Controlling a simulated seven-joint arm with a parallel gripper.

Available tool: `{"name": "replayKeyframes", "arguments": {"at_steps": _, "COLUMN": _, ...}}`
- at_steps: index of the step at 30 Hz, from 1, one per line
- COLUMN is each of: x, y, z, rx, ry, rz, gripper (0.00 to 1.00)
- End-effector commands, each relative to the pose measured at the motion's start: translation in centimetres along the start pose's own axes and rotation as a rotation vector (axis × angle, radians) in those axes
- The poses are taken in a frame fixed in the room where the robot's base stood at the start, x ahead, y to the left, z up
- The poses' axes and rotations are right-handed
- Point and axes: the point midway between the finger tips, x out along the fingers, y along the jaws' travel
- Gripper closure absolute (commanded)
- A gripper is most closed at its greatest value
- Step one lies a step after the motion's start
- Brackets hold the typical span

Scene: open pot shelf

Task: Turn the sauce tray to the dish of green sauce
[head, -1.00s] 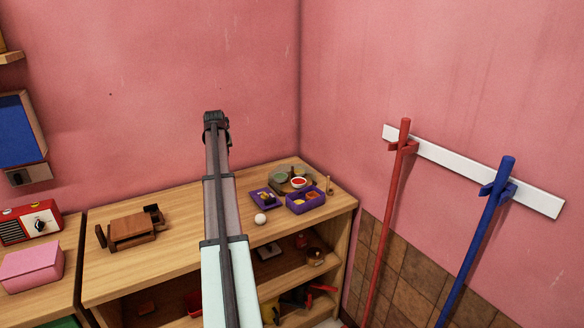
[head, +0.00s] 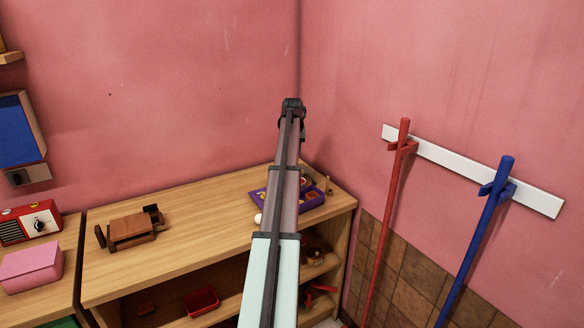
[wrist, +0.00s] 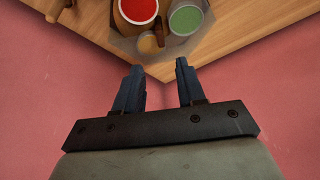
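The sauce tray (wrist: 182,47) is a greyish, many-sided tray on the wooden top, at the upper middle of the wrist view. The dish of green sauce (wrist: 186,19) is on its right and a dish of red sauce (wrist: 138,9) on its left. A small yellow-brown round piece (wrist: 150,43) lies near its close edge. In the head view my arm hides most of the tray. My gripper (wrist: 158,76) is open and empty, its two fingers apart, just short of the tray's edge in the picture; touching is not visible.
A small wooden peg (head: 329,185) stands to the right. Pink walls meet behind. The wooden top (head: 205,212) is clear towards the brown wooden object (head: 132,231).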

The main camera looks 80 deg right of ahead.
Motion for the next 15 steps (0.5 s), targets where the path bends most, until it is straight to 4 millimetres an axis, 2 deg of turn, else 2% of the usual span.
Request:
{"name": "replayKeyframes", "arguments": {"at_steps": 3, "x": 2.3, "y": 0.0, "z": 0.0, "rx": 0.000, "ry": -0.003, "rz": 0.000, "gripper": 0.61}}
{"name": "replayKeyframes", "arguments": {"at_steps": 15, "x": 8.8, "y": -0.1, "z": -0.1, "rx": -0.001, "ry": 0.000, "rz": 0.000, "gripper": 0.61}}
